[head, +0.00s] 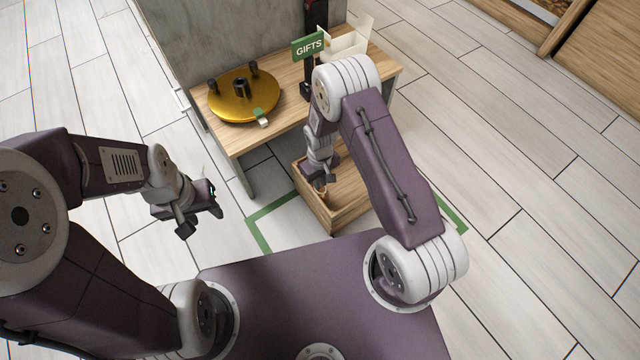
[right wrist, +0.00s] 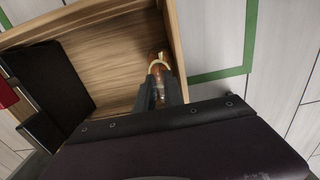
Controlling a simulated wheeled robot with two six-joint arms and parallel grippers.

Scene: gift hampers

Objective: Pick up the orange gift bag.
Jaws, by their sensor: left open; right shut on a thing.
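A small orange-brown thing with a pale band, seemingly the orange gift bag (right wrist: 158,58), is at the fingertips of my right gripper (right wrist: 161,82). It also shows as a small tan-orange patch in the head view (head: 321,189). My right gripper is shut on it, inside the wooden crate (head: 335,223) near its front left wall. Most of the bag is hidden by the fingers, and I cannot tell whether it touches the crate floor. My left gripper (head: 202,214) is open and empty, over the floor to the left of the crate.
A wooden table (head: 232,140) stands behind the crate. It carries a gold round turntable (head: 236,107) with dark posts, a green GIFTS sign (head: 308,45) and a white box (head: 348,45). Green tape (head: 268,213) marks the floor around the crate. The floor at right is clear.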

